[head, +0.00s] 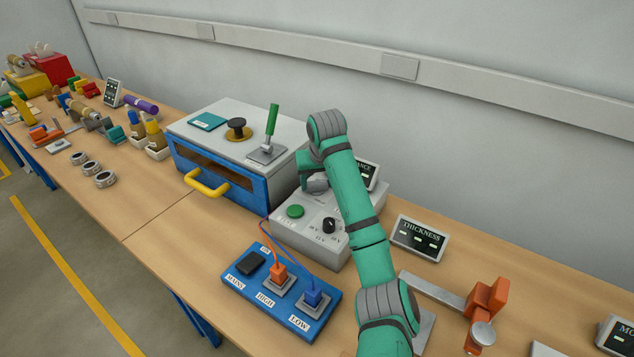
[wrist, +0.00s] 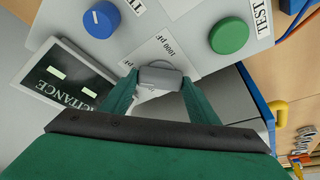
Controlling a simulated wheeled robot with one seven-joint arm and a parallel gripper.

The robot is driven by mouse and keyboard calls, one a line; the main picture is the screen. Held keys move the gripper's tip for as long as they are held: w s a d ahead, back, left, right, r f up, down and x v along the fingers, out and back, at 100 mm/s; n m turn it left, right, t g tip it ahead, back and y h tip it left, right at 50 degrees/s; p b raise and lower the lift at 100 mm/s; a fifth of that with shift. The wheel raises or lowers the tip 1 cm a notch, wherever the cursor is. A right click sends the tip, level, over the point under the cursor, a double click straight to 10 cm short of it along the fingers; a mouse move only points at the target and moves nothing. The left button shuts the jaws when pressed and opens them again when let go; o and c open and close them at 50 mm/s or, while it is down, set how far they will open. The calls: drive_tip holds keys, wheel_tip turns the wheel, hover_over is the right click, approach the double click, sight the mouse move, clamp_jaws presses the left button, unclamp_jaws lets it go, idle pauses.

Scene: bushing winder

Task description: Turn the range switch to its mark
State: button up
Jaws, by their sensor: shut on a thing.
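The grey instrument box (head: 290,234) carries a green TEST button (head: 295,211) and a dark knob (head: 329,226) ringed by small labels, too small to read. My gripper (wrist: 160,82) is shut on a grey block-like piece (wrist: 160,76) beside a "1000 pF" label (wrist: 163,50). I cannot tell for sure whether this piece is the range switch. In the head view my arm hides my fingertips and part of the box.
A capacitance display (wrist: 65,75) stands behind the box. A blue-fronted cabinet (head: 222,180) with a yellow handle is at its left. A blue switch panel (head: 282,318) lies in front. A thickness display (head: 418,238) and an orange clamp device (head: 487,300) are at the right.

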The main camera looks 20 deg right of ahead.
drive_tip(key=o, duration=1)
drive_tip(key=shift+o, duration=0.2)
drive_tip(key=shift+r, duration=0.1)
drive_tip(key=v, duration=1)
drive_tip(key=shift+r, duration=0.3)
